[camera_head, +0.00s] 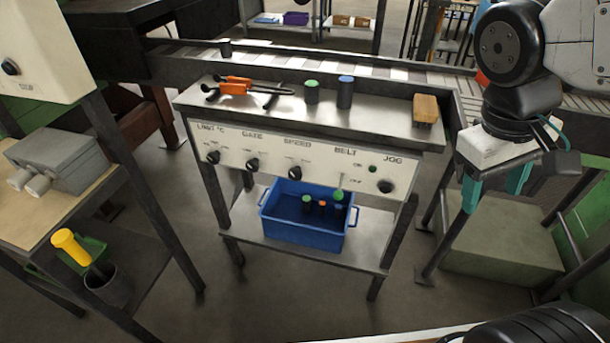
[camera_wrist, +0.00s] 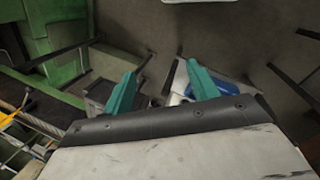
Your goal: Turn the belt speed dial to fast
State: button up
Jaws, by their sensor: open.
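The white control panel (camera_head: 320,158) faces me on the front of a metal bench. Its speed dial (camera_head: 292,172) is a small black knob under the label SPEED, third from the left. The dial's pointer is too small to read. My gripper (camera_head: 494,192) is right of the panel and well apart from the dial, with its teal fingers pointing down. It is open and empty. In the wrist view my gripper (camera_wrist: 163,88) shows both fingers spread, with nothing between them; the dial cannot be made out there.
Left of the dial are a gate knob (camera_head: 252,165) and a limit knob (camera_head: 213,157); right are a green-tipped belt lever (camera_head: 340,189) and a jog button (camera_head: 385,186). A blue crate (camera_head: 310,236) sits on the shelf below. Orange-handled tongs (camera_head: 235,88) and a brush (camera_head: 426,108) lie above.

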jog(key=w+a+f+n+t+h, duration=0.2)
jog(key=w+a+f+n+h, duration=0.15)
jog(key=w, duration=0.35)
jog(key=w+a+f+n+t+h, duration=0.25)
jog(key=w+n+h, duration=0.2)
jog(key=w, duration=0.25)
jog(key=w+a+f+n+t+h, duration=0.1)
jog(key=w+a+f+n+h, duration=0.2)
jog(key=w+n, duration=0.3)
jog(key=n+t+y, duration=0.8)
jog(key=n+t, duration=0.4)
jog(key=n, duration=0.1)
send_near(294, 176)
jog(key=x, duration=0.9)
jog(key=c, duration=1)
